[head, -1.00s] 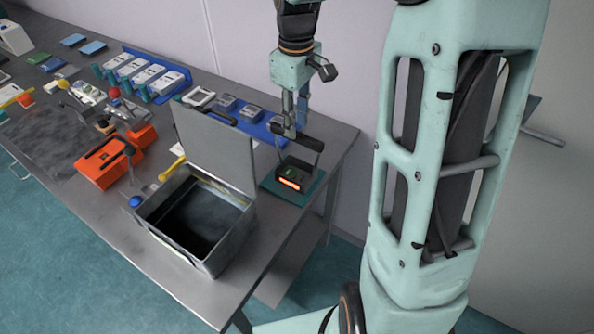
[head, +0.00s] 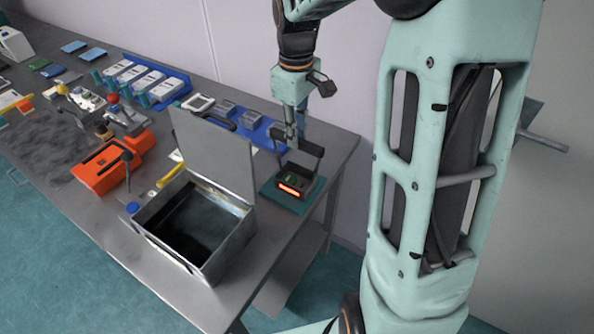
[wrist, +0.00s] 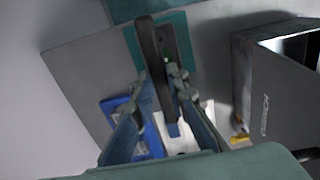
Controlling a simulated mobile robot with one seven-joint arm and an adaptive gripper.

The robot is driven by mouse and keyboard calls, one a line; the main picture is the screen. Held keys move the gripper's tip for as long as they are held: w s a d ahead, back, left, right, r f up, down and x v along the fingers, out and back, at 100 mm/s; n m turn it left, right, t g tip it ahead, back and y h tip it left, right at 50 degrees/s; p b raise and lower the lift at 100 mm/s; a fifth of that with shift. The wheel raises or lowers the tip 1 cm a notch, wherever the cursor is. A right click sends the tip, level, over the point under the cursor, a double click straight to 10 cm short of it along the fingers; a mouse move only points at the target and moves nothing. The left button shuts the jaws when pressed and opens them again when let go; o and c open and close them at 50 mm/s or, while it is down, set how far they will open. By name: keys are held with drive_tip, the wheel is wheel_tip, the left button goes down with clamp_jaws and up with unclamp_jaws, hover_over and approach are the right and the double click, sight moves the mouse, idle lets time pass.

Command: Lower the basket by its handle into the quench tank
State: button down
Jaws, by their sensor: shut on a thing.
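The basket (head: 295,180) is a small dark box with a glowing orange strip on its front, at the right end of the table. Its black bar handle (head: 309,148) stands up on side posts. It stands over a teal mat (head: 272,193); I cannot tell whether it touches. My gripper (head: 292,139) points down from above and is shut on the handle. In the wrist view the dark handle (wrist: 152,50) runs between my fingers (wrist: 162,88). The quench tank (head: 228,243) is an open grey metal box with dark liquid, left of the basket, its lid (head: 214,150) raised behind.
A blue tray (head: 262,136) with grey pieces lies behind the basket. Orange equipment (head: 108,166) and a yellow-handled tool (head: 170,174) lie left of the tank. The raised lid is a tall obstacle. The table's right edge is close to the mat.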

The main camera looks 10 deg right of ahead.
drive_tip(key=shift+r+p, duration=1.3)
drive_tip(key=shift+r, duration=0.25)
